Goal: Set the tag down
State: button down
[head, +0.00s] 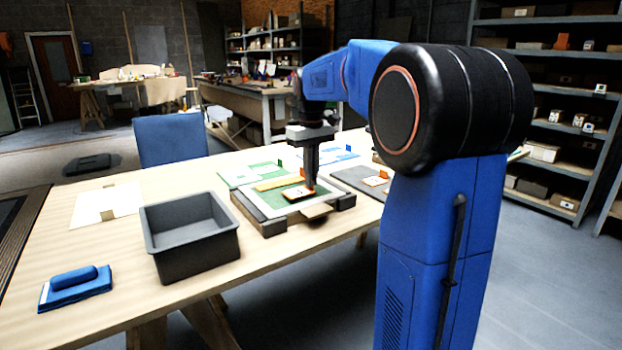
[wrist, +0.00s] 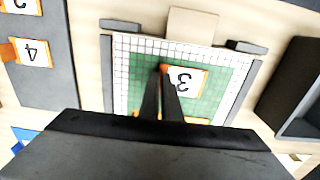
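The tag (wrist: 185,80) is a small white plate with an orange border and a black 3. It is over the green-and-white mosaic panel (wrist: 130,80), and it also shows in the head view (head: 296,194). My gripper (wrist: 165,72) points down, with its two narrow fingers close together on the orange tab at the tag's edge. The fingertips hide most of that tab. The panel lies in a dark frame (head: 265,226) on the table. I cannot tell whether the tag touches the panel or hangs just above it.
A grey open bin (head: 190,254) stands left of the frame, and a blue float (head: 75,288) lies at the table's left front. A tag marked 4 (wrist: 32,52) sits on a dark board beside the panel. A blue chair (head: 170,140) stands behind the table.

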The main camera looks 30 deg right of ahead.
jog(key=shift+f, duration=0.3)
jog(key=shift+f, duration=0.1)
jog(key=c, duration=2)
grip_release()
notch_tip(320, 180, up, 12)
jog(key=shift+s, duration=0.1)
